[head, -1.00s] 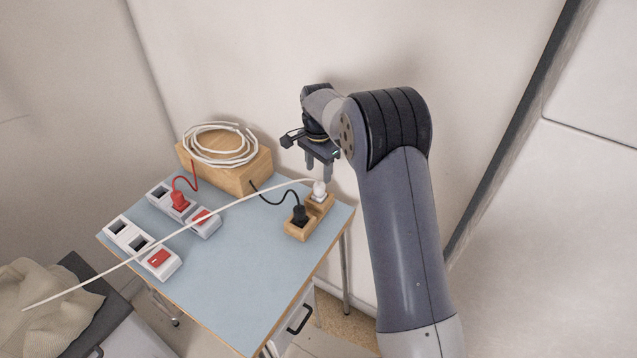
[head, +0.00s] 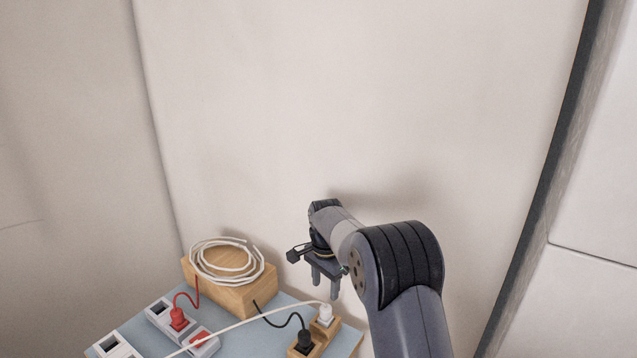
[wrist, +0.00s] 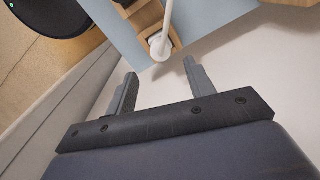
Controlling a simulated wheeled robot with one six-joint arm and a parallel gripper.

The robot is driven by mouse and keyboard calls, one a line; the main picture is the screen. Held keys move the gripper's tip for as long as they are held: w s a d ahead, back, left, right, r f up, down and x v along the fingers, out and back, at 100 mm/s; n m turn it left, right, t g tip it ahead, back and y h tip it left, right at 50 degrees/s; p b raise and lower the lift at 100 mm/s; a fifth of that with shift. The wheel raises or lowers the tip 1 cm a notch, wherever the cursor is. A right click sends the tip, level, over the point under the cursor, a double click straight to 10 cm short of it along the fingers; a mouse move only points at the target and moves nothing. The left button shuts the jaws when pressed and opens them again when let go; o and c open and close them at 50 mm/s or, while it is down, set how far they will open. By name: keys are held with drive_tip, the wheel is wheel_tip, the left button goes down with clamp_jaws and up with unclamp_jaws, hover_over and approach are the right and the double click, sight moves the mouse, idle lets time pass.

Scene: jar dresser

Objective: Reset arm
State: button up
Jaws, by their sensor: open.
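My gripper (head: 325,281) is open and empty. In the head view it hangs with its fingers pointing down, just above and beside the white plug (head: 325,314). The wrist view shows both fingers (wrist: 158,88) apart with nothing between them. The white plug also shows in the wrist view (wrist: 158,47), beyond the fingertips, seated in a wooden socket block (head: 326,330). A white cord runs from it to the left. A black plug (head: 304,341) sits in the same block's nearer part.
A wooden box (head: 237,291) with a coiled white cable (head: 222,262) stands at the back of the blue tabletop (head: 143,330). A red plug (head: 178,318) sits in a white socket strip (head: 160,311). The wall is close behind; open space lies above the arm.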

sight(325, 308)
wheel_tip(325, 308, down, 10)
drive_tip(key=shift+p, duration=0.35)
drive_tip(key=shift+r, duration=2.05)
drive_tip(key=shift+f, duration=0.1)
